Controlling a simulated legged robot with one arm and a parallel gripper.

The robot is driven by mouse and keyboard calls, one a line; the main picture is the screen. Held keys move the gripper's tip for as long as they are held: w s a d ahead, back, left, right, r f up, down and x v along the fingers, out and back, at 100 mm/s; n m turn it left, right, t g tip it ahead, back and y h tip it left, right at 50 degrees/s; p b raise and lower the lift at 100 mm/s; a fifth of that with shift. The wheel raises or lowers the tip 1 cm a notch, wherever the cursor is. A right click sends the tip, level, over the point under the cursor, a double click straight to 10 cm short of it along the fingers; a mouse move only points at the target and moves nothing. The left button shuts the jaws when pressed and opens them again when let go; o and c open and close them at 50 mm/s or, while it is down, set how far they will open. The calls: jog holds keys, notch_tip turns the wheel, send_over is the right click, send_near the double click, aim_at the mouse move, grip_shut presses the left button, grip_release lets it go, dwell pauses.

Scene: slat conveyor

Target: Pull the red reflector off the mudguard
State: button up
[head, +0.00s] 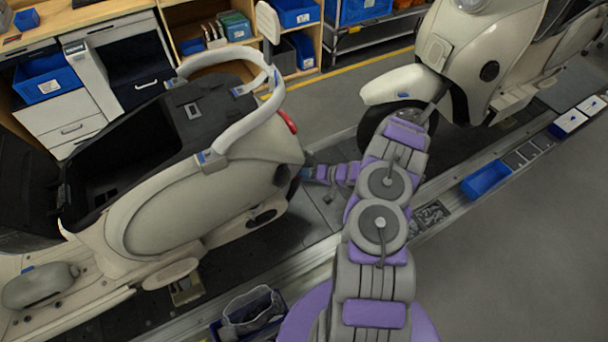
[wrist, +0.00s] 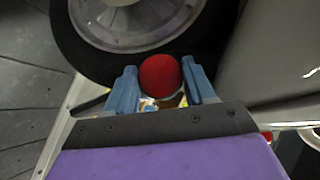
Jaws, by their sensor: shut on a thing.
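In the wrist view the round red reflector (wrist: 160,76) sits between the two blue fingers of my gripper (wrist: 163,84), which are shut on it. Behind it are the dark tyre and silver wheel hub (wrist: 130,15) of a scooter. The mudguard cannot be made out clearly, and I cannot tell whether the reflector still touches it. In the head view my gripper (head: 305,173) is at the rear end of the cream scooter (head: 190,210) on the left. The reflector is hidden there.
A second cream scooter (head: 470,60) stands at the back right, its front wheel near my arm. A blue bin (head: 486,180) lies on the conveyor's right edge. A dark bin with a bag (head: 252,312) is at the bottom. Grey floor at the right is clear.

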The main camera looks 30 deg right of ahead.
jog(key=shift+s+d, duration=0.1)
jog(key=shift+s+d+p, duration=0.15)
jog(key=shift+s+p, duration=0.3)
jog(key=shift+s, duration=0.05)
jog(key=shift+s, duration=0.25)
jog(key=shift+s+p, duration=0.3)
jog(key=shift+p, duration=0.1)
jog(key=shift+s, duration=0.15)
jog(key=s+p, duration=0.6)
jog(key=s, duration=0.3)
dwell(0.5)
